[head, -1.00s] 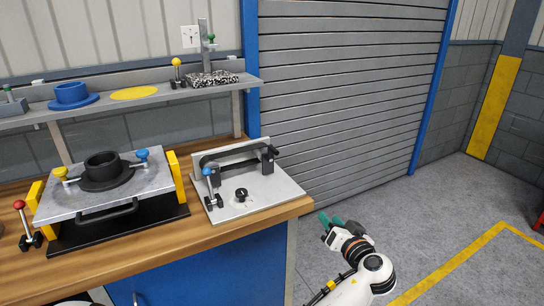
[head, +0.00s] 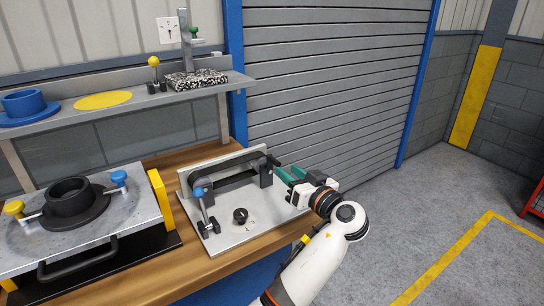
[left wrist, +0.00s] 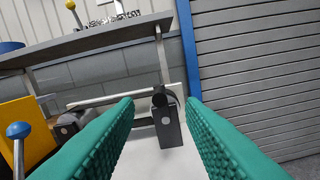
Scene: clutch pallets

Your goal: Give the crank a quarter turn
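A black crank-like bar (head: 222,170) spans two dark blocks on a grey plate fixture (head: 225,237) on the bench. A short black stub (head: 273,160) sticks out at its right end; I cannot tell exactly which part is the crank. My left gripper (head: 288,173) is just right of that end, its green fingers apart. In the left wrist view, the open fingers (left wrist: 160,103) frame the right-end block (left wrist: 167,125) with its round black end, with visible gaps on both sides. Nothing is held. My right gripper is not in view.
A blue-knobbed lever (head: 204,210) and a black knob (head: 240,215) stand on the plate's front. To the left is a metal table (head: 120,215) bearing a black flanged ring (head: 72,203). A shelf (head: 130,105) runs behind.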

